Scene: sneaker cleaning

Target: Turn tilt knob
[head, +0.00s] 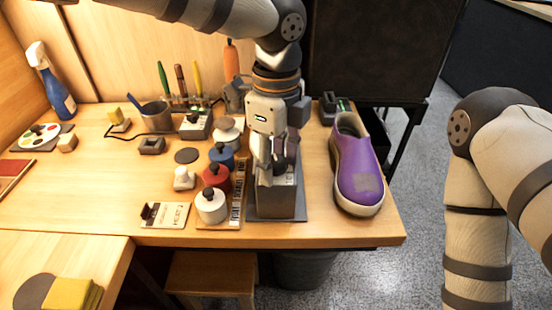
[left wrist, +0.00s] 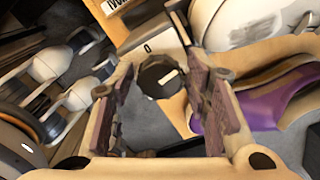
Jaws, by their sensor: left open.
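The tilt knob (left wrist: 152,74) is dark and round with a small white mark. In the left wrist view it shows between the two fingers of my left gripper (left wrist: 162,84), which are apart, one on each side. I cannot tell whether either finger touches it. In the head view my left gripper (head: 274,164) points down at a grey box-shaped stand (head: 277,203) on a dark base plate, and the gripper mostly hides the knob. A purple shoe (head: 358,170) with a pale sole stands right of the stand. My right gripper is out of view.
Jars with red (head: 216,177), blue and white bodies stand close left of the stand. A card (head: 165,214) lies at the table's front edge. A blue spray bottle (head: 52,82) and a pen rack are at the back. The front left tabletop (head: 80,212) is clear.

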